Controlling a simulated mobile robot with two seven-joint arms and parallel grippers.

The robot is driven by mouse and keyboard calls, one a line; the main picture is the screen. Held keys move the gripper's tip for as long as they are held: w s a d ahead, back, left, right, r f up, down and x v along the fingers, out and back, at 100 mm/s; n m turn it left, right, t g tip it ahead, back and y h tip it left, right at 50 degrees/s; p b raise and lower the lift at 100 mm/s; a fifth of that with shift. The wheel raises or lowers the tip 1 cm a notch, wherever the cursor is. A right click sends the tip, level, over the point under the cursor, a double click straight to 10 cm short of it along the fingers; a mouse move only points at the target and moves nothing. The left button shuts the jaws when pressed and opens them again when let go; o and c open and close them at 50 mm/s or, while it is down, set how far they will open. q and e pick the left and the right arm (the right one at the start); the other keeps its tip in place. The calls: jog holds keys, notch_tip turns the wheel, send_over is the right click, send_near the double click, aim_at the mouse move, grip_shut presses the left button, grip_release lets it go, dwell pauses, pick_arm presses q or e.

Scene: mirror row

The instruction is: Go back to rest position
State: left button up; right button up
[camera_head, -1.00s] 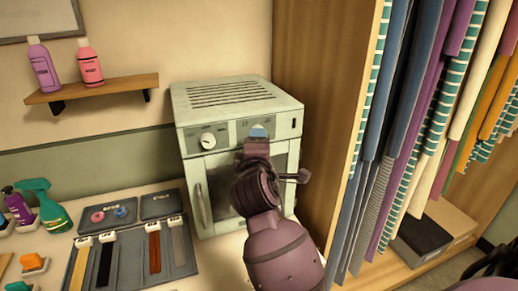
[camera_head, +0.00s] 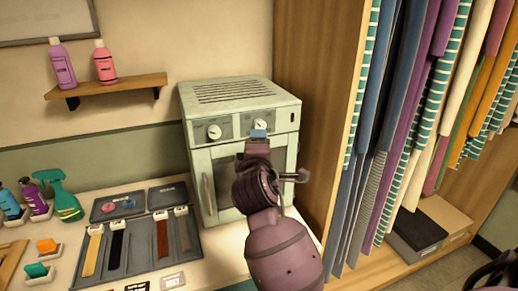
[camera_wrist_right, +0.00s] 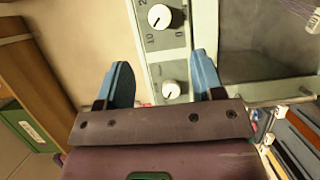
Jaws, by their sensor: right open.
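My right gripper (camera_head: 258,134) is in front of the pale green oven (camera_head: 238,92), near the upper part of its front, in the head view. In the right wrist view its two blue fingers (camera_wrist_right: 162,78) are apart, with nothing between them but the view of the oven's control panel (camera_wrist_right: 164,52). Two white knobs show there, an upper one (camera_wrist_right: 159,16) and a lower one (camera_wrist_right: 171,89). I cannot tell the exact distance between fingertips and panel. My right arm hides part of the oven door. My left gripper is not in view.
A wall shelf (camera_head: 105,86) holds two bottles. A wooden wardrobe panel (camera_head: 318,100) and hanging clothes (camera_head: 400,130) stand close on the right.

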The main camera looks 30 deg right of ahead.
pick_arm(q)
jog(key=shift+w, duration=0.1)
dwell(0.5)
pick_arm(e)
jog(key=w+a+f+m+t+y, duration=0.1)
jog(key=w+a+m+t+y, duration=0.2)
jog(key=a+m+y, duration=0.15)
jog(key=s+a+f+m+y+b, duration=0.1)
jog(key=s+f+y, duration=0.1)
jog(key=f, duration=0.5)
jog(key=s+a+f+m+y, duration=0.2)
jog(key=s+f+y, duration=0.1)
jog(key=f, duration=0.4)
pick_arm(q)
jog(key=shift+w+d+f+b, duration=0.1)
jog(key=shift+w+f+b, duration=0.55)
jog(key=shift+b, duration=0.35)
pick_arm(e)
jog(key=s+d+f+m+g, duration=0.2)
jog(key=s+f+g, duration=0.4)
jog(key=s+f, duration=1.5)
notch_tip(320, 180, down, 3)
jog(key=shift+s+d+f+y, duration=0.1)
jog(key=shift+s+d+y, duration=0.3)
jog(key=shift+d, duration=0.15)
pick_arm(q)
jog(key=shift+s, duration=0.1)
pick_arm(e)
jog(key=shift+m, duration=0.25)
